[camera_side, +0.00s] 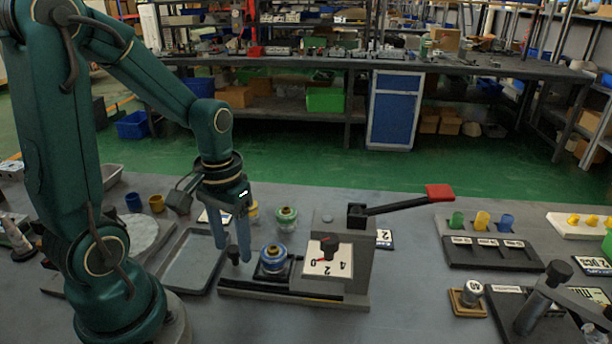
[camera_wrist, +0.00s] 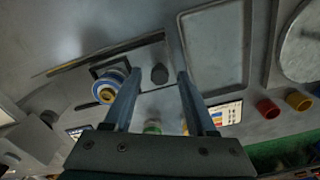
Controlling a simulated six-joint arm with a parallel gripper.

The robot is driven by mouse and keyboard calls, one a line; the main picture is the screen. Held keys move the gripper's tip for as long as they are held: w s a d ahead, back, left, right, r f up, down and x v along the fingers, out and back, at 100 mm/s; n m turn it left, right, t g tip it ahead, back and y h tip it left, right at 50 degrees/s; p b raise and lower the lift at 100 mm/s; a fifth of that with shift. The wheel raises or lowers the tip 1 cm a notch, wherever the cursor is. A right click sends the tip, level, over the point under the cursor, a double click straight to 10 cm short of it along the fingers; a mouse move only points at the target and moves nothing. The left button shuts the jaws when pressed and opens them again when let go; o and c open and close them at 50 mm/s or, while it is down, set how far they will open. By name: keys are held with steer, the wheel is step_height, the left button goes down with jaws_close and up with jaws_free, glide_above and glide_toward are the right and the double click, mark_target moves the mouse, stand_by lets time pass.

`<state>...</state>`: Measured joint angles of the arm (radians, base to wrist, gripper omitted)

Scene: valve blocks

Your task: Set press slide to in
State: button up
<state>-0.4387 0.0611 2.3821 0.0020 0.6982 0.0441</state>
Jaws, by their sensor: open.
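The press (camera_side: 343,285) is a grey block with a dial face, and a dark slide track (camera_side: 262,291) runs out of its left side. A blue bobbin-like part (camera_side: 272,262) sits on the slide, outside the block; it also shows in the wrist view (camera_wrist: 108,88). A small black knob (camera_side: 233,257) stands at the slide's left end. My gripper (camera_side: 232,249) is open, pointing down, with its blue fingers at either side of the knob. In the wrist view the knob (camera_wrist: 159,73) appears between the fingertips. Contact cannot be told.
A lever with a red handle (camera_side: 439,191) reaches right from the press top. A green-topped part (camera_side: 286,218) stands behind the slide. An empty grey tray (camera_side: 193,262) lies left of the slide. A black rack (camera_side: 487,252) with coloured cylinders stands on the right.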

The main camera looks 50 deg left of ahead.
jaws_close()
stand_by(1.3)
